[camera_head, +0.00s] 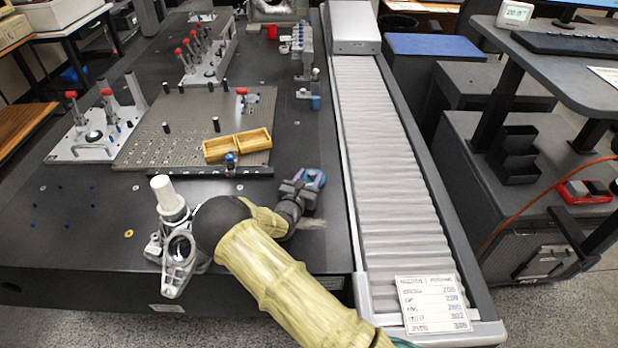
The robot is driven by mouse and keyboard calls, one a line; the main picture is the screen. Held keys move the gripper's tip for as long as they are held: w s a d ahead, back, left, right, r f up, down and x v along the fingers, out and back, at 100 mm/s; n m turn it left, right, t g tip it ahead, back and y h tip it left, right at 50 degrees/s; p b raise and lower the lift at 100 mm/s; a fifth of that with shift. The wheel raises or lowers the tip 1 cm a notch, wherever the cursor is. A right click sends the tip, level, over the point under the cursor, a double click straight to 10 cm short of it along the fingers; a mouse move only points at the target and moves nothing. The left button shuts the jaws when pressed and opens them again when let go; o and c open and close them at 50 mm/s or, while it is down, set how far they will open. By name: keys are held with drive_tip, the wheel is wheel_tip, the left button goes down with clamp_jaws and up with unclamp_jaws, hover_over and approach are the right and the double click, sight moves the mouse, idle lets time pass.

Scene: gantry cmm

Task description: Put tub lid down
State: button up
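My arm reaches in from the bottom, and my gripper (303,190) is low over the right part of the dark granite table (255,260). A small round blue and purple piece, which I take for the tub lid (316,179), is at the fingertips. The gripper looks shut on it, though the fingers are small and partly hidden. I cannot tell whether the lid touches the table. No tub is clearly recognisable in this view.
A wooden two-part tray (238,145) lies on the perforated plate (165,145). A white-capped metal fitting (175,235) stands left of my arm. A ribbed bellows cover (390,170) runs along the table's right side. Dark table is bare around the gripper's far side.

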drive_tip(key=shift+d, duration=0.1)
drive_tip(key=shift+w+r, duration=0.1)
drive_tip(key=shift+r, duration=0.4)
drive_tip(key=shift+s+a+r, duration=0.15)
drive_tip(key=shift+s+a, duration=0.05)
drive_tip(key=shift+s, duration=0.15)
drive_tip(key=v, duration=1.1)
drive_tip(key=shift+s+p, duration=0.15)
drive_tip(key=shift+p, duration=0.25)
